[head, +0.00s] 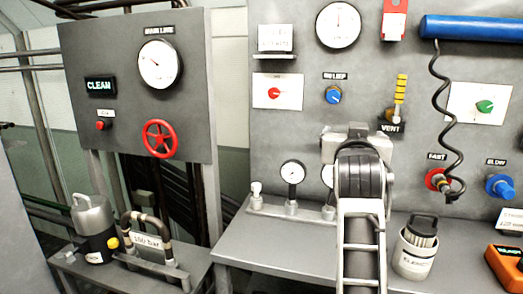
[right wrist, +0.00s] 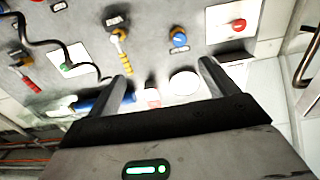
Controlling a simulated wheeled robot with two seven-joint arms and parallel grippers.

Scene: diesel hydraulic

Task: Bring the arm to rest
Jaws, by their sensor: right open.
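My right arm (head: 361,235) rises from the bottom of the head view, right of centre. Its gripper (head: 357,138) is up in front of the grey panel, below the blue knob and left of the vent lever. The fingers are hard to make out there. In the right wrist view the two fingers of the right gripper (right wrist: 164,72) are spread apart, with nothing between them in their grip. The panel lies beyond them. My left arm and gripper are not in view.
The panel (head: 230,12) carries gauges, a blue knob (head: 333,94), a yellow vent lever (head: 400,90) and a coiled black hose (head: 440,110). Small gauges (head: 292,172), a white canister (head: 414,250) and an orange device (head: 506,266) stand on the bench (head: 240,232). A red handwheel (head: 160,139) is left.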

